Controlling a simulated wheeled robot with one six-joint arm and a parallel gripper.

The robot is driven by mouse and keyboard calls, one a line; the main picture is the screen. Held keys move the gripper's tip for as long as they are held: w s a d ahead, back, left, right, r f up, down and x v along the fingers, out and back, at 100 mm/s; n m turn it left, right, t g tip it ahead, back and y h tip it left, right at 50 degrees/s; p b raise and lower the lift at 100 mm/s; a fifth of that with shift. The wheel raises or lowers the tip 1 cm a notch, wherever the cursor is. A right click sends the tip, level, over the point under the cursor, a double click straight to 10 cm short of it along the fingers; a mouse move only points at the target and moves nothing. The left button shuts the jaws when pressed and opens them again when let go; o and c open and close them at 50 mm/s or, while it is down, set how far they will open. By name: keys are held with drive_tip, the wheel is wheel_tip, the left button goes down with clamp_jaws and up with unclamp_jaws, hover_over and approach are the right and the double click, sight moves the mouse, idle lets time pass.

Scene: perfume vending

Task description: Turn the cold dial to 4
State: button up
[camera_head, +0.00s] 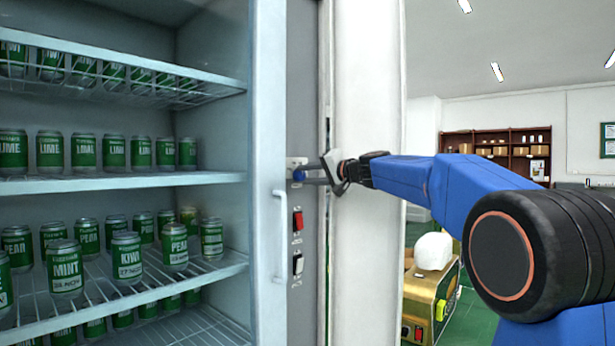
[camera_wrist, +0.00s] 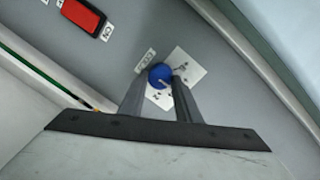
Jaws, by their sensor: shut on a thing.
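The cold dial is a small blue knob (camera_head: 298,174) on a white plate, high on the grey control strip beside the fridge door. It also shows in the wrist view as a round blue knob (camera_wrist: 160,75) with a pale pointer mark, on a white plate (camera_wrist: 186,70) with small marks too small to read. My gripper (camera_head: 312,174) reaches it from the right. In the wrist view my gripper's two grey fingers (camera_wrist: 160,88) are shut on the knob, one on each side. The fingers hide part of the plate.
A red rocker switch (camera_head: 298,221) and a pale switch (camera_head: 298,264) sit below the dial. The fridge door handle (camera_head: 280,235) is just left. Fridge shelves (camera_head: 130,183) hold several green cans. A brass-coloured machine (camera_head: 425,300) stands right, below my arm.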

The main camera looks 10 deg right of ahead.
drive_tip(key=shift+d+m, duration=0.15)
drive_tip(key=shift+m, duration=1.85)
drive_tip(key=o, duration=1.1)
drive_tip(key=shift+c, duration=0.2)
drive_tip(key=v, duration=1.7)
drive_tip(key=shift+d, duration=0.35)
